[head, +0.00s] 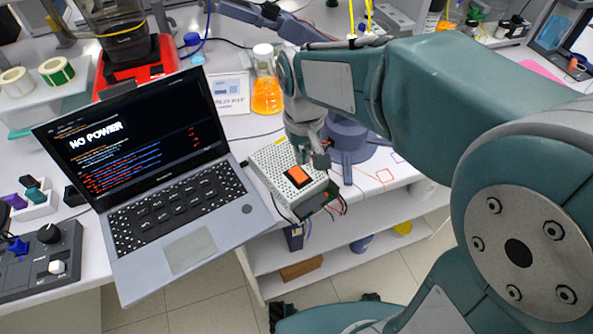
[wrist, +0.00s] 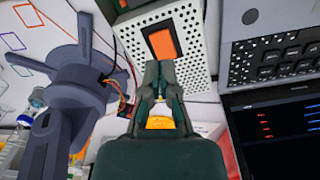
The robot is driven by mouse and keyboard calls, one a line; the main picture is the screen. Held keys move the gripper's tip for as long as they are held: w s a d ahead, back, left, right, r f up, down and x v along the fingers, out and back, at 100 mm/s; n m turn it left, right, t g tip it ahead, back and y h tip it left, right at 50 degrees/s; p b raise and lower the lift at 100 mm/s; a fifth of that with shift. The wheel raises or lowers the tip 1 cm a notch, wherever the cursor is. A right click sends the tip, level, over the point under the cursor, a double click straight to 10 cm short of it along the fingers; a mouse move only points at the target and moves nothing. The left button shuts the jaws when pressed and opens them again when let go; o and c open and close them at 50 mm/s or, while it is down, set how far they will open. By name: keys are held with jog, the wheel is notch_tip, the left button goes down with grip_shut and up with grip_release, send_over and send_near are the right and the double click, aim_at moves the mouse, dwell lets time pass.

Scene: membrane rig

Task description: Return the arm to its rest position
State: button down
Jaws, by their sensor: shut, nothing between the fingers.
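My gripper (head: 318,160) is at the end of my teal arm, which reaches over the bench from the right in the head view. It hangs above the perforated white box (head: 262,163), close to the orange rocker switch (head: 298,176). In the wrist view my gripper (wrist: 159,68) points toward the box (wrist: 192,68), with its fingertips just below the orange switch (wrist: 162,44). The fingers are together and hold nothing. I cannot tell whether the fingertips touch the box.
A laptop (head: 190,250) reading "NO POWER" stands left of the box. A flask of orange liquid (head: 267,93) stands behind. A dark grey stand (head: 347,140) is right of my gripper, close to it. A control panel (head: 40,262) lies at far left. Shelves are below the bench.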

jog(key=shift+r, duration=0.8)
jog(key=shift+s+d+r, duration=0.1)
jog(key=shift+d, duration=0.05)
jog(key=s+d+r+m+t, duration=0.1)
jog(key=s+d+r+t, duration=0.1)
jog(key=s+d, duration=0.3)
jog(key=s+d+r+m+t, duration=0.2)
jog(key=s+d+r+t, duration=0.1)
jog(key=s+d, duration=0.2)
jog(key=shift+s+d+t, duration=0.25)
jog(key=shift+s+t, duration=0.05)
jog(key=shift+s, duration=0.95)
